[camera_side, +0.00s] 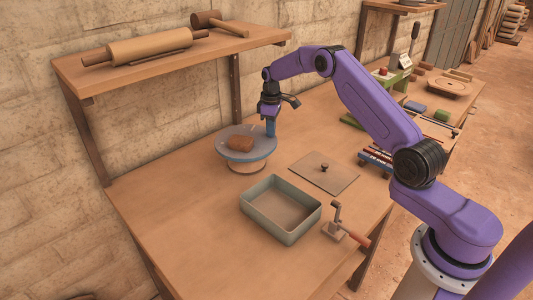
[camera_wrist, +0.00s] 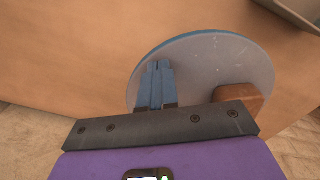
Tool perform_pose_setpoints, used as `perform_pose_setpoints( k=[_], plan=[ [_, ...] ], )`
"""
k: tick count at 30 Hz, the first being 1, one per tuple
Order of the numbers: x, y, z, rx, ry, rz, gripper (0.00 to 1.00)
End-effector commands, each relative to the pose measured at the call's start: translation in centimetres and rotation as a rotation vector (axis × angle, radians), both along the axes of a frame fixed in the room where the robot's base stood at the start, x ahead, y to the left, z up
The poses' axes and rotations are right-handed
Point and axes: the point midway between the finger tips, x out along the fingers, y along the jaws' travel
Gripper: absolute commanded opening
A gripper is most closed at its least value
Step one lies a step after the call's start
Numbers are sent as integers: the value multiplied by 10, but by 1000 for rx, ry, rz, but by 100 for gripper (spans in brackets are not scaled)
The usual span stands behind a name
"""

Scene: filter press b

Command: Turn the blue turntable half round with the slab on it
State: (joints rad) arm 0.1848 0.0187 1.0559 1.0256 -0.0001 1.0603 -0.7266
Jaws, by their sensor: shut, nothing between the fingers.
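The blue turntable (camera_side: 262,150) is a round grey-blue disc on a tan foot, standing on the table below the shelf. It also shows in the wrist view (camera_wrist: 205,60). A brown slab (camera_side: 240,143) lies on the disc, left of its middle in the side view. In the wrist view the slab (camera_wrist: 240,99) is at the right edge, partly hidden by my gripper's mount. My gripper (camera_side: 270,133) points down at the disc's right rim in the side view. Its blue fingers (camera_wrist: 155,68) are shut and empty; I cannot tell whether they touch the disc.
A grey-green tray (camera_side: 262,228) stands in front, with a flat lid (camera_side: 322,185) with a knob to its right and a hand-cranked tool (camera_side: 340,229) nearby. A shelf (camera_side: 180,62) holds a rolling pin (camera_side: 150,46) and a mallet (camera_side: 218,22). The table's left front is clear.

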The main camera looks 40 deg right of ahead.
Motion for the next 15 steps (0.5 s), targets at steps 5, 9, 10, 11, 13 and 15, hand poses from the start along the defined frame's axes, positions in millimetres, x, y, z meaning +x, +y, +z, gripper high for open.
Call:
perform_pose_setpoints(
  k=[5,9,10,11,13,15],
  plan=[
    [1,0,0,0,0,0,0],
    [5,-2,0,0,0,0,0],
    [6,-2,0,0,-1,0,0],
    [7,-3,0,0,-1,0,0],
    [9,-4,0,0,-1,0,0],
    [11,-5,0,0,0,0,0]
  ],
)
